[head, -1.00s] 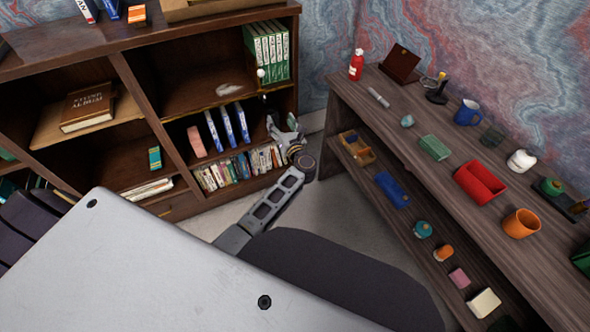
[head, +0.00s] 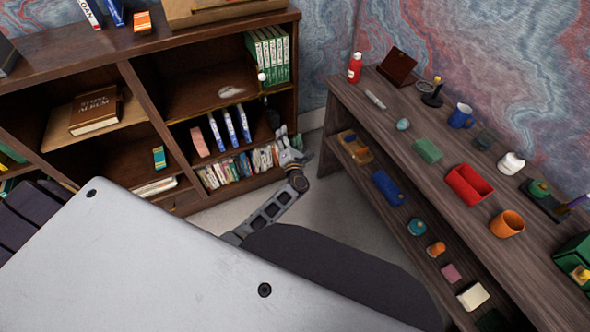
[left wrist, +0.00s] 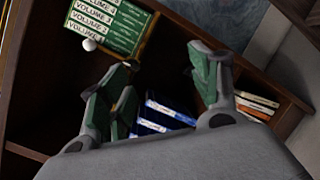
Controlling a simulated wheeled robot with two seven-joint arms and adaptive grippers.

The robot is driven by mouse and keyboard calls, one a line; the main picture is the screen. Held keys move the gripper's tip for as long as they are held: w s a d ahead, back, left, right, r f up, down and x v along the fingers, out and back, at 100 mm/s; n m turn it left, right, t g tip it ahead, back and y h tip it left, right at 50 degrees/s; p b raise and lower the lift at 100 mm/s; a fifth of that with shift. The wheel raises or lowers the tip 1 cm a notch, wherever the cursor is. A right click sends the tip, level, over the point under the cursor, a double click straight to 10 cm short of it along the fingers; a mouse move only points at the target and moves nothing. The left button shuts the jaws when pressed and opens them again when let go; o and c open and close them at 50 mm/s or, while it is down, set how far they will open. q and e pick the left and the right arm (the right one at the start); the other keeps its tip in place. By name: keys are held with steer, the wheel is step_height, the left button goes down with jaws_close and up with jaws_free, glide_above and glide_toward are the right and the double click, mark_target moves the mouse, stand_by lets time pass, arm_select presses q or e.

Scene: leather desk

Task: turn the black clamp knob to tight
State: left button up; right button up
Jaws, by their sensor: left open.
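My left gripper (head: 290,145) is open and empty in front of the bookcase's right end. Its two green-padded fingers stand apart in the left wrist view (left wrist: 163,75), facing the shelves. A small dark rounded thing (head: 273,119) shows at the bookcase's right side, just above and left of the fingertips in the head view. It may be the black clamp knob, but it is too small and dark to be sure. I cannot make out a knob in the left wrist view. My right gripper is not in view.
The bookcase (head: 150,90) holds green volumes (head: 268,55), blue-and-white books (head: 229,126) and a small white ball (head: 261,76) near its right upright. A wooden desk (head: 440,185) with several small objects stands at the right. Open floor (head: 335,205) lies between them.

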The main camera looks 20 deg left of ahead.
arm_select(q)
steer(key=s+d+f+m+h+p, duration=0.5)
steer(key=f+m, duration=0.5)
steer(key=m, duration=0.3)
steer(key=shift+s+d+f+m+g+h+p, duration=0.2)
steer(key=shift+s+d+m+g+h+p, duration=0.2)
steer(key=shift+s+h+p, duration=0.55)
steer(key=shift+s, duration=0.15)
